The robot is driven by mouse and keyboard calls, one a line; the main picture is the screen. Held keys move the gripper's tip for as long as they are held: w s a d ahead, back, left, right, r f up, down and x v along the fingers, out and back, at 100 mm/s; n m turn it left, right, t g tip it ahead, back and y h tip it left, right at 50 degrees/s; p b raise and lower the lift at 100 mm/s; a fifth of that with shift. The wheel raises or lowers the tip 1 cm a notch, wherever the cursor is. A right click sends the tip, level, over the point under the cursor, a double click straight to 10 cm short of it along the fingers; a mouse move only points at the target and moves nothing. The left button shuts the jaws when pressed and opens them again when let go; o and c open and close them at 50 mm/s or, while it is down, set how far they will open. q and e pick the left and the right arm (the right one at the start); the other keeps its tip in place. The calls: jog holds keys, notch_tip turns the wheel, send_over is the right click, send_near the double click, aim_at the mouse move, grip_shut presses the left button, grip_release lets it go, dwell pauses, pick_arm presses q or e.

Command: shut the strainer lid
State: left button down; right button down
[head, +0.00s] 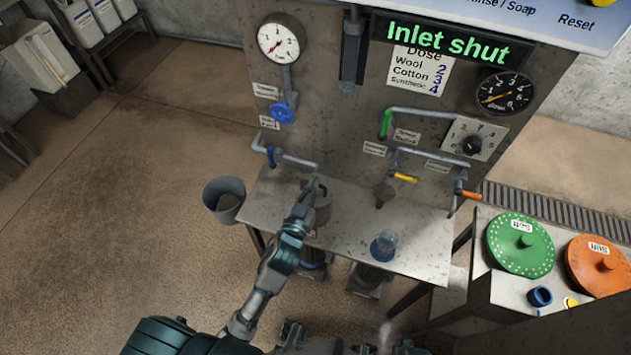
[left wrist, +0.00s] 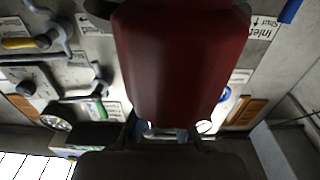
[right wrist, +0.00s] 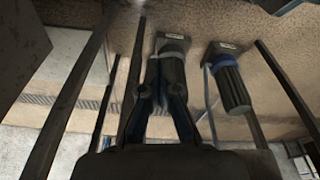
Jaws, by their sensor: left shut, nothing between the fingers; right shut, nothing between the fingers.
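A grey round pot (head: 321,213), which looks like the strainer, stands on the metal bench below the blue-handled pipe. My left gripper (head: 312,187) is at its top in the head view, shut and empty. The arm hides part of the pot, so I cannot tell how its lid sits. In the left wrist view a dark red surface (left wrist: 178,60) fills the middle close to the camera and hides the fingertips; I cannot tell what it belongs to. My right gripper (right wrist: 165,82) is shut and empty, low among the bench legs.
Green (head: 518,246) and orange (head: 600,264) discs lie on the right table. Canisters (right wrist: 232,88) stand under the bench. A sign (head: 442,40) reads "Inlet shut".

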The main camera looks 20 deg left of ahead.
pick_arm(q)
jog(key=shift+s+f, duration=0.25)
jog(key=shift+f, duration=0.05)
pick_arm(e)
jog(key=shift+r, duration=0.65)
pick_arm(q)
jog(key=shift+s+f, duration=0.1)
jog(key=shift+f, duration=0.15)
pick_arm(e)
jog(key=shift+r, duration=0.1)
